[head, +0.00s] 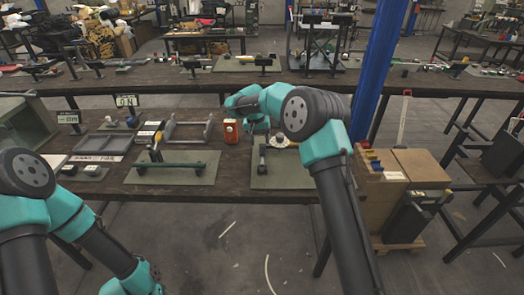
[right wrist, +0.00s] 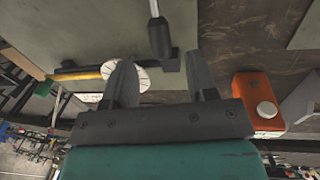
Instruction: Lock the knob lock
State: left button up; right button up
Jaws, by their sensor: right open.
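An orange box (head: 231,131) stands at the back of the workbench. In the right wrist view the orange box (right wrist: 245,98) shows a round white knob (right wrist: 267,109) on its face, outside my fingers on the right. My right gripper (right wrist: 158,62) is open and empty. A black-tipped rod (right wrist: 160,38) shows in the gap beyond its fingertips, and a white marked disc (right wrist: 139,79) lies partly behind the left finger. In the head view my right arm hides its fingers. I cannot tell which part is the knob lock. My left gripper is out of view.
A green board (head: 284,181) with a black fixture lies under my right arm. A second board (head: 195,177) with a bar on it lies to its left. A grey tray (head: 103,144) is further left. A blue post (head: 381,62) and cardboard boxes (head: 424,165) stand at the right.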

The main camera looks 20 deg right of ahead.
aim_at(262, 149)
jog(key=f, duration=0.5)
jog(key=shift+s+d+f, duration=0.1)
jog(key=shift+d+f, duration=0.2)
jog(key=shift+d, duration=0.1)
grip_shut()
